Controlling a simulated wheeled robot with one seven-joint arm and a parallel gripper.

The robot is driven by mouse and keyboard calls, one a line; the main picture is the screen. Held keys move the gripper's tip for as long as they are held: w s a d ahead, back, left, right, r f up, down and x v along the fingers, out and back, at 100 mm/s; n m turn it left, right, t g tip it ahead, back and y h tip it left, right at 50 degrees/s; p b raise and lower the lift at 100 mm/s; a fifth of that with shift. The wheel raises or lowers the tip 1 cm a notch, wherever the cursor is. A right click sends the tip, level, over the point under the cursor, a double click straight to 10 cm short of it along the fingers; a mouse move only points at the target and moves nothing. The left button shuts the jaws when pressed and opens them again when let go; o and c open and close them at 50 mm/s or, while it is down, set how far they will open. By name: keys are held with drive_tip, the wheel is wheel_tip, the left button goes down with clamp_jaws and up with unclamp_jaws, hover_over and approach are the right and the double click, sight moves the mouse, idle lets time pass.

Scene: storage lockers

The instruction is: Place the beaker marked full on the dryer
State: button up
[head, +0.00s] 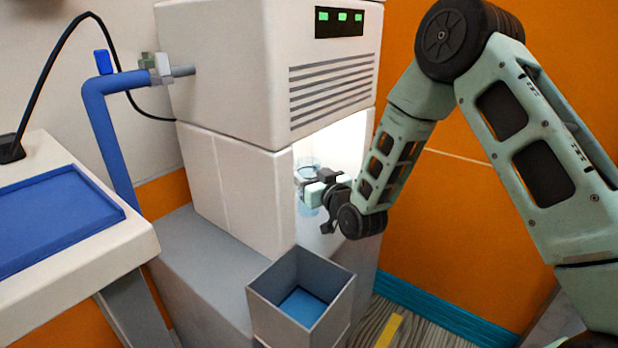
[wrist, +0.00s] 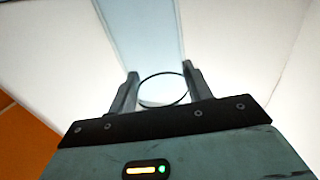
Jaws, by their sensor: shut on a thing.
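My gripper (head: 318,190) reaches into the lit bay of a white cabinet machine (head: 240,180) and is shut on a clear bluish beaker (head: 309,208). In the wrist view, the two fingers of my gripper (wrist: 160,85) stand on either side of the round rim of the beaker (wrist: 163,104). The gripper hides part of the beaker, and no marking on it can be read. I cannot tell whether the beaker touches the bay floor. No label shows which thing is the dryer; a bench with a blue tray top (head: 60,225) stands at the left.
The bay's side wall stands close left of my gripper. An open grey bin (head: 262,308) with a blue bottom stands in front of the machine. A blue pipe (head: 108,140) joins the machine's left side. An orange wall (head: 450,230) is behind my arm.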

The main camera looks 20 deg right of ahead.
drive_tip(key=shift+f, duration=0.15)
drive_tip(key=o, duration=1.2)
drive_tip(key=shift+r, duration=0.25)
drive_tip(key=p+v, duration=0.1)
drive_tip(key=v, duration=1.1)
drive_tip(key=shift+f, duration=0.15)
